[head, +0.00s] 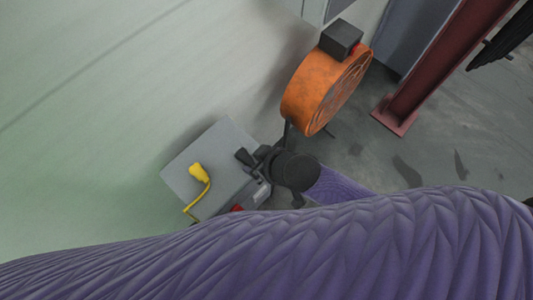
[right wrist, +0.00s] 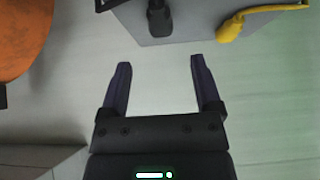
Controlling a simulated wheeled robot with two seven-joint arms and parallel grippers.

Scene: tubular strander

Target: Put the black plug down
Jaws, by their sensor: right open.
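The black plug (head: 243,156) lies on the top of the grey box (head: 222,140), near its right edge. In the right wrist view the black plug (right wrist: 158,18) is just beyond my fingertips, roughly in line with the gap between them, and its far end is cut off by the frame. My right gripper (right wrist: 160,65) is open, with nothing between its fingers, apart from the plug. In the head view my right gripper (head: 263,159) is small and dark beside the box's right edge. My left gripper is not in view.
A yellow plug with its cord (head: 199,173) lies on the same box, left of the black plug. My purple arm covers the lower part of the head view.

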